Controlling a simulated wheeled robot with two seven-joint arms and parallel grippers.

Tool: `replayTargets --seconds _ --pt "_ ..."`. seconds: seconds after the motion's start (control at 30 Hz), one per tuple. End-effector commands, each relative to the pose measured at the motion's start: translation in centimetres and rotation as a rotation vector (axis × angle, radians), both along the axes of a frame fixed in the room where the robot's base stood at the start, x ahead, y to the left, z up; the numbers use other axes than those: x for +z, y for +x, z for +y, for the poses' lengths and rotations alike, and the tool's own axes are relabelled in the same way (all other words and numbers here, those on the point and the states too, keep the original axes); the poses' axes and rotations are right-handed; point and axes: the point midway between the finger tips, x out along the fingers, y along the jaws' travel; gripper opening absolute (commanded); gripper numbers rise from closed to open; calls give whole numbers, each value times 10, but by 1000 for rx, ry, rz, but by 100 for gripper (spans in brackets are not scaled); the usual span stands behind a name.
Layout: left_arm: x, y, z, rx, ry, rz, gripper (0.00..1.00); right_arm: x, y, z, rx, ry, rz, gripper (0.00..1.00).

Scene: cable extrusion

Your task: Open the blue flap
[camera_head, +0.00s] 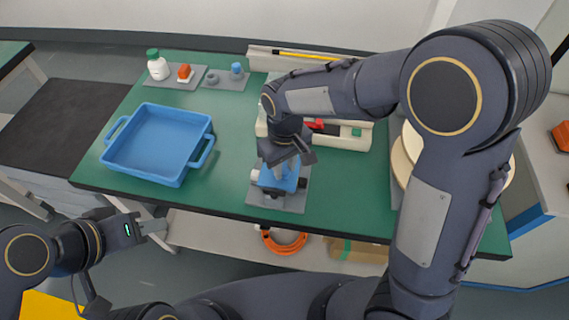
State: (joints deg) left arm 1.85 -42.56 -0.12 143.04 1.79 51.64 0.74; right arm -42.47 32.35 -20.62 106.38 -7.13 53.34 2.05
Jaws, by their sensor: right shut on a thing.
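A small device with a blue flap (286,184) stands on a grey mat on the green table, with whitish parts at its sides. My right gripper (283,172) points down onto it from above and is shut on the blue flap, as far as I can see. The gripper and wrist hide much of the flap, so its angle is hard to tell. My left gripper (156,227) is at the lower left, in front of the table's edge and away from the device. Its fingers are too small to show whether they are apart.
A blue tray (150,171) with handles stands empty on the left of the green table (230,205). Behind it, a white bottle (157,67), an orange block (184,73) and a small blue item (237,70) sit on grey mats. A light-coloured machine (350,139) is behind my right arm.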

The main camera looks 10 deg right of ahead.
Motion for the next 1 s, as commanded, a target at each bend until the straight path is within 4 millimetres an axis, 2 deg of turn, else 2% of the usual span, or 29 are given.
replayTargets --seconds 0.03,0.5,0.73,1.0 --pt "9 0 0 0 0 0 36 5 2 -1 -3 6 22 0" --pt "63 0 0 0 0 0 36 25 22 -8 -5 110 338 0" --pt "78 0 0 0 0 0 36 29 32 -10 -2 153 464 0" --pt "85 0 0 0 0 0 36 30 37 -12 0 176 538 0"
